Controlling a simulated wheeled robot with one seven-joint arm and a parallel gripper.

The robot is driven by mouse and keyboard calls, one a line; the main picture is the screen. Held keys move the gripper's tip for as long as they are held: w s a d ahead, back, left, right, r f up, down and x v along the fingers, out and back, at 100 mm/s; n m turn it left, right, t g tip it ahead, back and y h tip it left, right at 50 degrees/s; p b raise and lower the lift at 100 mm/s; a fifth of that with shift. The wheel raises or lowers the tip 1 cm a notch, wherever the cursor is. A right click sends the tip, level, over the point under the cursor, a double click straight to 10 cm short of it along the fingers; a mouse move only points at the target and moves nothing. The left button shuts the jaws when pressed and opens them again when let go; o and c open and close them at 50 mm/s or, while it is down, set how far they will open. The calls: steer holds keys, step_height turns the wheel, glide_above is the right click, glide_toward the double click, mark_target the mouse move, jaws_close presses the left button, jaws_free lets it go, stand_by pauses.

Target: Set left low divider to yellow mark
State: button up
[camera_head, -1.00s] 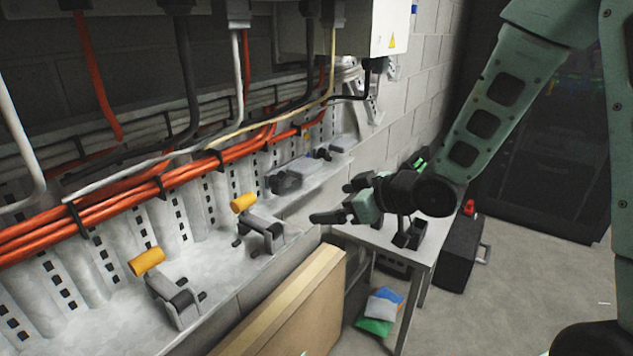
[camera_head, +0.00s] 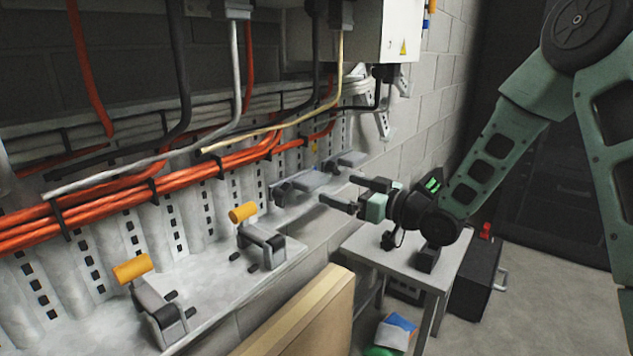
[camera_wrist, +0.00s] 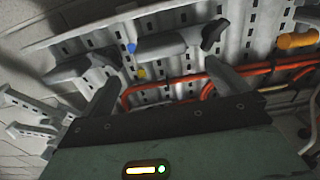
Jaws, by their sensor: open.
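Two low grey lever-shaped pieces lie along the ledge: the left one (camera_head: 300,185) and a farther one (camera_head: 347,160) to its right. I take the left one to be the left low divider. In the wrist view, where the scene is turned over, it appears as the larger grey piece (camera_wrist: 175,43), with the other (camera_wrist: 82,66) beside it. A yellow mark (camera_wrist: 141,73) and a blue mark (camera_wrist: 132,47) sit on the wall panel between them. My gripper (camera_head: 352,195) is open and empty, to the right of the left piece and apart from it.
Two orange-handled levers (camera_head: 242,213) (camera_head: 132,268) stand along the ledge (camera_head: 215,275). Orange cables (camera_head: 150,188) run above it. A cardboard box (camera_head: 310,315) leans below, a small table (camera_head: 380,250) stands under my gripper, and a grey cabinet (camera_head: 390,35) hangs above.

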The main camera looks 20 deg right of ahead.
mark_target(320, 182)
steer(key=x, duration=0.8)
steer(key=shift+w+a, duration=0.15)
